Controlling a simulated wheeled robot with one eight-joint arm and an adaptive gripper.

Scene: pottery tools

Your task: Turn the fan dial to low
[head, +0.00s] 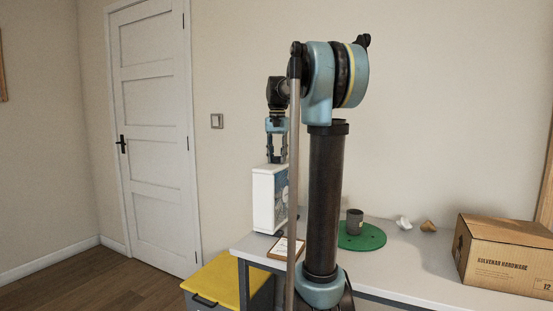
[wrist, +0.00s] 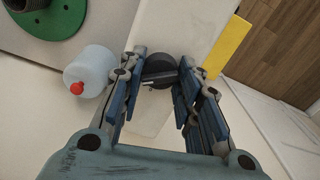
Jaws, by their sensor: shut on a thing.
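The fan (head: 265,200) is a white upright box at the left end of the table, with a blue-grey picture or grille on its right face. Its pale top (wrist: 178,25) fills the middle of the wrist view. The fan dial (wrist: 158,66) is a dark round knob with a raised bar across it, on that top. My gripper (head: 276,157) points straight down over the fan. In the wrist view, its blue fingers (wrist: 163,78) are shut on the dial from both sides. The dial's markings are not readable, so its setting cannot be told.
A white bottle with a red tip (wrist: 90,70) stands beside the fan. A green round mat (head: 365,240) holds a dark cup (head: 354,221). A cardboard box (head: 505,255), small pale pieces (head: 404,223) and a clipboard (head: 284,248) share the table. A yellow-lidded bin (head: 222,283) stands at left.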

